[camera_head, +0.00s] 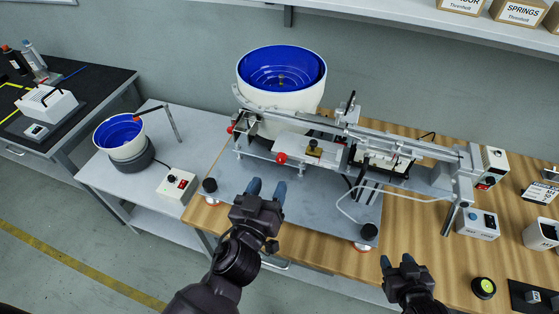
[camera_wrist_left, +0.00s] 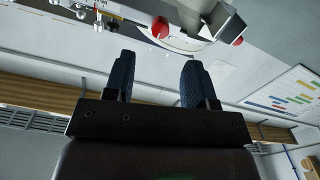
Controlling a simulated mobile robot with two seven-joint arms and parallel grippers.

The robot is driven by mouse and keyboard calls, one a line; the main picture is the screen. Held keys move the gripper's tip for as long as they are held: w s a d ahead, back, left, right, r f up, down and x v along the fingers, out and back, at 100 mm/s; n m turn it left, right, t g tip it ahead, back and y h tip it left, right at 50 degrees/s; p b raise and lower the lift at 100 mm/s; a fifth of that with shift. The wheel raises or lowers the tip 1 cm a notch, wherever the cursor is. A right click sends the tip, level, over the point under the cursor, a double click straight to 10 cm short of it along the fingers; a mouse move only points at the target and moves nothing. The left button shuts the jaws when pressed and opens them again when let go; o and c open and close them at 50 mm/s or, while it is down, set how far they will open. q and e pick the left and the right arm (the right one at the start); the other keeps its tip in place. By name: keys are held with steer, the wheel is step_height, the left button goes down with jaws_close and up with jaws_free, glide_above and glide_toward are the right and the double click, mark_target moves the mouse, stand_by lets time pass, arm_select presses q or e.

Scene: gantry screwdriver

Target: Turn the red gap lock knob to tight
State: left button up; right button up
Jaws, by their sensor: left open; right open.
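A round red knob (camera_head: 281,158) faces forward on the front of the metal feeder assembly. A smaller red knob (camera_head: 230,129) shows further left, below the big bowl; no label tells which is the gap lock. In the left wrist view one red knob (camera_wrist_left: 160,28) lies beyond the fingertips, and another (camera_wrist_left: 238,41) is to its right. My left gripper (camera_head: 267,187) is open and empty, in front of and apart from the front knob. It also shows in the left wrist view (camera_wrist_left: 157,65). My right gripper (camera_head: 397,261) is open and empty at the table's front edge.
A big blue-lined bowl (camera_head: 282,70) stands behind the assembly. A metal rail (camera_head: 390,140) runs right from it. Black feet (camera_head: 369,231) support the grey base plate (camera_head: 310,205). A smaller blue bowl (camera_head: 120,132) and switch box (camera_head: 178,184) stand left.

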mark_target(280, 161)
arm_select(q)
steer(key=x, duration=0.7)
steer(key=shift+w+p, duration=0.2)
steer(key=shift+p, duration=0.2)
steer(key=c, duration=0.9)
